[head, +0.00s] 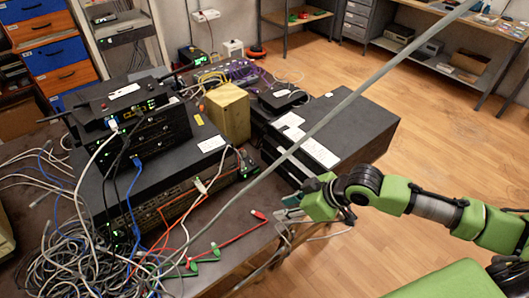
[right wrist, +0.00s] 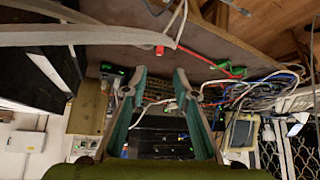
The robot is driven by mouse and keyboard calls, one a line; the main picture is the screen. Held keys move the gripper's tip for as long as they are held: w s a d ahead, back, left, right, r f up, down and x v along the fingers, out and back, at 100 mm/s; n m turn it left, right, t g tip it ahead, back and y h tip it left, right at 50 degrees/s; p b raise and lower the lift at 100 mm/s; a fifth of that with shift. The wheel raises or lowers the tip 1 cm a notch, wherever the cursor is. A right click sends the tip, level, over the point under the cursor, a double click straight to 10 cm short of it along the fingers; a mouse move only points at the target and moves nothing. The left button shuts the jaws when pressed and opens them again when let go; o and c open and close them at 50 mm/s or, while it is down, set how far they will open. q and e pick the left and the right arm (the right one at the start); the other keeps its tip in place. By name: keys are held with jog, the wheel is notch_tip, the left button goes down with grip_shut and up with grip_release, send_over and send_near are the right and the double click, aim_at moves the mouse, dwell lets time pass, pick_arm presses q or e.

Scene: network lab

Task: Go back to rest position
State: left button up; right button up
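My right gripper (head: 284,207) is at the table's right edge in the head view, its green arm reaching in from the right. In the right wrist view its two fingers (right wrist: 161,72) stand apart, with nothing seen held between them. It is just right of a red cable plug (head: 259,215) lying on the table; a red plug also shows in the right wrist view (right wrist: 160,50). My left gripper is in neither view.
The table (head: 225,225) bears stacked black network devices (head: 150,165), a yellowish box (head: 229,112) and a tangle of cables (head: 75,250). A long grey strand (head: 370,83) crosses the head view diagonally. Wooden floor (head: 440,130) is open at right.

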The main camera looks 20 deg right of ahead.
jog(key=s+a+f, duration=0.3)
jog(key=s+a, duration=0.3)
jog(key=a, duration=0.1)
jog(key=s+d+f+m+g+h, duration=0.25)
jog(key=s+d+m+h, duration=0.35)
jog(key=s, duration=0.7)
notch_tip(320, 180, down, 28)
jog(key=s+d+r+y, duration=0.1)
jog(key=s, duration=0.2)
jog(key=s+d+f+g, duration=0.2)
jog(key=s+d+f, duration=0.1)
jog(key=s+f, duration=1.2)
jog(key=shift+s+f, duration=0.4)
jog(key=shift+s, duration=0.2)
